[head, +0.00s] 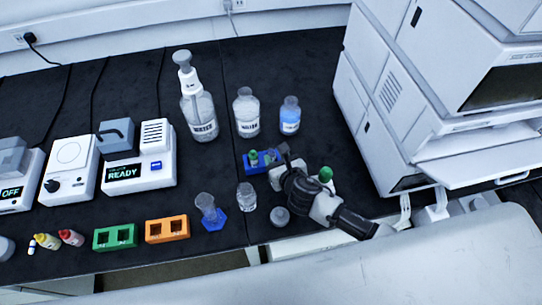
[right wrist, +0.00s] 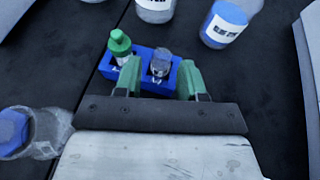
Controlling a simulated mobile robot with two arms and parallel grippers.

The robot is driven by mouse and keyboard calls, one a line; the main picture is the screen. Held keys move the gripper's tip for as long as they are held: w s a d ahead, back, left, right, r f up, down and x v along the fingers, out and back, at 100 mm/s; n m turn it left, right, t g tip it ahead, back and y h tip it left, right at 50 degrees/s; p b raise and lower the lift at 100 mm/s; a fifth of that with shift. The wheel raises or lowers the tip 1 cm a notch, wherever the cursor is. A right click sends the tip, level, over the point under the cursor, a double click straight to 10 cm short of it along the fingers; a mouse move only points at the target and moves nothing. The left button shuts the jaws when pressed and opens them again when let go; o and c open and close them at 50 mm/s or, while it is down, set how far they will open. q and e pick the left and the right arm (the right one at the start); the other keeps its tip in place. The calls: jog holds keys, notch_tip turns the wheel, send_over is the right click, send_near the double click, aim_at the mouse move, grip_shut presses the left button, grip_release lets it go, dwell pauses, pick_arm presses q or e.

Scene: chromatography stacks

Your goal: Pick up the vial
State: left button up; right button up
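A small blue rack (head: 248,169) stands on the black bench and also shows in the right wrist view (right wrist: 150,84). A green-capped vial (right wrist: 119,44) stands in its left slot. A clear vial with a grey top (right wrist: 161,62) stands in its right slot. My right gripper (right wrist: 160,82) is open, its green fingers spread at the near side of the rack, roughly either side of the clear vial. I see nothing held. In the head view my right gripper (head: 281,163) partly covers the rack. My left gripper is not in view.
Behind the rack stand a white-labelled bottle (head: 246,117) and a blue bottle (head: 289,118). A green-topped object (head: 325,174) shows behind my wrist. A large white instrument (head: 375,125) bounds the right.

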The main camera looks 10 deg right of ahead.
aim_at(272, 152)
jog(key=x, duration=0.5)
jog(key=shift+d+f, duration=0.1)
jog(key=shift+f, duration=0.05)
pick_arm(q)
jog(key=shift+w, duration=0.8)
pick_arm(e)
jog(key=shift+c, duration=0.2)
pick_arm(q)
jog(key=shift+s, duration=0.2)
pick_arm(e)
jog(key=c, duration=0.6)
